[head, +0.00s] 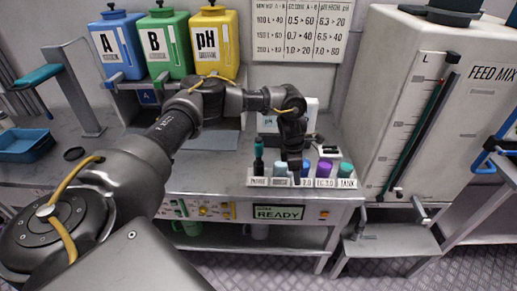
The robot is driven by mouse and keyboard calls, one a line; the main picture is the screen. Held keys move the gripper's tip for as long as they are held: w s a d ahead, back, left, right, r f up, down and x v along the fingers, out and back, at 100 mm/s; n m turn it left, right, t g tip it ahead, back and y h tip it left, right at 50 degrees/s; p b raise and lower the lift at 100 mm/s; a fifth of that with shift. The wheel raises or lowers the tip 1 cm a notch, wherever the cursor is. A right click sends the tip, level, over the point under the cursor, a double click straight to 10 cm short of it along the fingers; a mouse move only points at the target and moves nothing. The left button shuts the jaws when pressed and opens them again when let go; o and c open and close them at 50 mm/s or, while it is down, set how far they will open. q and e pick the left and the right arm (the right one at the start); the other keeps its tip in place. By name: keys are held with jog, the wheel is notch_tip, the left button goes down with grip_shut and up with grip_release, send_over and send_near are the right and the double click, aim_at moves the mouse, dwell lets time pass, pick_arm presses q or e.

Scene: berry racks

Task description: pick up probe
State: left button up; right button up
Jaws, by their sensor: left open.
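A slim dark probe with a teal band (258,160) stands upright at the left end of a labelled rack (262,182) on the grey bench. My left gripper (296,173) points down over the middle of the rack, to the right of the probe and apart from it in the picture. It is open and empty as far as I can see. It partly hides the rack's middle slots and the caps there. My right gripper is not in view.
Blue (308,168), purple (324,168) and teal (346,169) caps stand close to my gripper in the rack. A READY display (279,212) is on the bench front. A large feed mix tank (430,100) stands right. Blue, green and yellow jugs (206,43) stand behind.

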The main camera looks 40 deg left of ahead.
pick_arm(q)
jog(key=m+g+y, duration=0.1)
jog(key=y, duration=0.1)
send_near(258, 147)
jog(key=shift+w+a+f, duration=0.3)
jog(key=shift+w+f, duration=0.05)
jog(key=shift+w, duration=0.25)
notch_tip(258, 147, down, 5)
jog(key=shift+p, duration=1)
jog(key=shift+w+f, duration=0.1)
jog(key=shift+f, duration=0.3)
jog(key=f+p, duration=0.3)
jog(key=f, duration=0.1)
jog(key=shift+a+f, duration=0.2)
jog(key=shift+f, duration=0.4)
jog(key=c, duration=1.1)
jog(key=shift+r, duration=0.1)
